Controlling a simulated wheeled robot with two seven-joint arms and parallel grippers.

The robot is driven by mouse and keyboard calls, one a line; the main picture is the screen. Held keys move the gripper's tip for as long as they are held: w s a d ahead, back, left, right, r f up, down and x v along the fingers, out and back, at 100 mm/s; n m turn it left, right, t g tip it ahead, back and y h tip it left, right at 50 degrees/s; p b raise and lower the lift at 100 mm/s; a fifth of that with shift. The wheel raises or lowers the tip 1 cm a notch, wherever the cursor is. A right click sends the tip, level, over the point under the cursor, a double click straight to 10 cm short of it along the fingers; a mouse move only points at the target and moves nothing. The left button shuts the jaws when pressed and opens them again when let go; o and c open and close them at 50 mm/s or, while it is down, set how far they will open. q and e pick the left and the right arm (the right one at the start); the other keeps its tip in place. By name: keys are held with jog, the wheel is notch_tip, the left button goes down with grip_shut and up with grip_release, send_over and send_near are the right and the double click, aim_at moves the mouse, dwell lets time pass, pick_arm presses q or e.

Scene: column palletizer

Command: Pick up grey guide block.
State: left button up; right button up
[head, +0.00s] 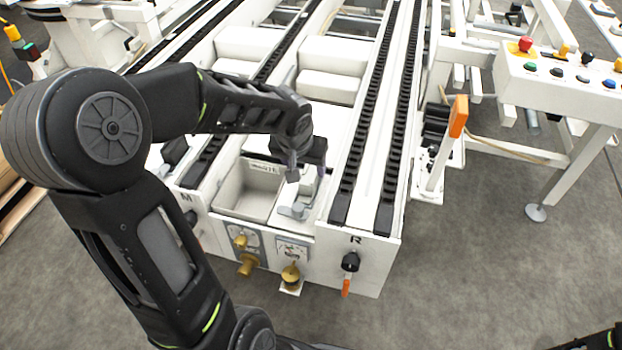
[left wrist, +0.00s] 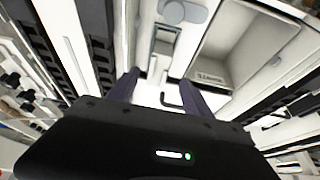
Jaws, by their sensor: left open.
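A small grey piece that looks like the grey guide block (head: 295,210) sits on the white machine top, right of a recessed bin. In the left wrist view a grey upright piece (left wrist: 165,42) with a rounded grey end (left wrist: 182,12) lies just beyond the fingertips. My left gripper (head: 306,174) is open, pointing down just above and behind the piece. Its two dark fingers (left wrist: 158,84) are apart with nothing seen held between them. The gripper partly hides the area behind the block.
The recessed bin (head: 246,192) looks empty. Black conveyor chain rails (head: 362,160) run on the right. A control box (head: 560,78) stands at the right. The grey floor in front is clear.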

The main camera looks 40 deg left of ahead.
aim_at(309, 175)
pick_arm(q)
jog(key=shift+x, duration=1.15)
jog(key=shift+b, duration=0.3)
jog(key=b+x, duration=0.2)
jog(key=x, duration=0.3)
jog(key=shift+w+f, duration=0.1)
jog(key=shift+w, duration=0.05)
grip_shut()
